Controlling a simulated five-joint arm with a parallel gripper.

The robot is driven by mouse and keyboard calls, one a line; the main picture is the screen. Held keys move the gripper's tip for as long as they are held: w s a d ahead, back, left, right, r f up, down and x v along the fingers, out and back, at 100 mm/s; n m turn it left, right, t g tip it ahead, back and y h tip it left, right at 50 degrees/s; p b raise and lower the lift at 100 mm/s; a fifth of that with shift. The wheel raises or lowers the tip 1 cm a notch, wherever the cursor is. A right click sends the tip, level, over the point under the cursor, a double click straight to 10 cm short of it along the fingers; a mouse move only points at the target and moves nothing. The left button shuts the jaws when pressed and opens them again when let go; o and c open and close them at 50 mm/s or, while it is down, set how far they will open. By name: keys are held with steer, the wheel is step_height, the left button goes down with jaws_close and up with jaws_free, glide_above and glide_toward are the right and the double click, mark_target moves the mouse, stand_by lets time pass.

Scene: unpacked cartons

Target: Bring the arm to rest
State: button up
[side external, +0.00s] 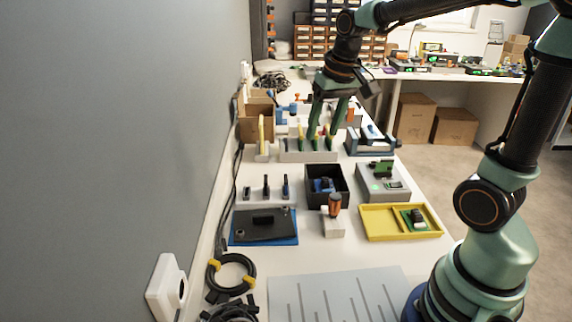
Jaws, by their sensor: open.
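My gripper (326,138) is open, its two green fingers pointing down over the far part of the workbench. The fingertips are close to a white rack (308,156) that holds several upright things with yellow and green parts. I see nothing held between the fingers, though the view there is small and cluttered. I cannot tell whether a fingertip touches the rack. My arm reaches from the bottom right, up and over to the gripper.
A black bin (310,199), a grey fixture (370,192) and a yellow tray (373,225) stand nearer. A black plate (262,227) and coiled cable (250,264) lie at left. A cardboard box (254,124) stands by the wall. The grey slotted mat (300,285) in front is bare.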

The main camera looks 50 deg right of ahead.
steer(key=s+a+n+t, duration=0.2)
steer(key=s+a+n, duration=0.2)
steer(key=s+a, duration=0.3)
steer(key=shift+s+r+t+y, duration=0.25)
steer(key=shift+s+t+y, duration=0.05)
steer(key=shift+s, duration=0.25)
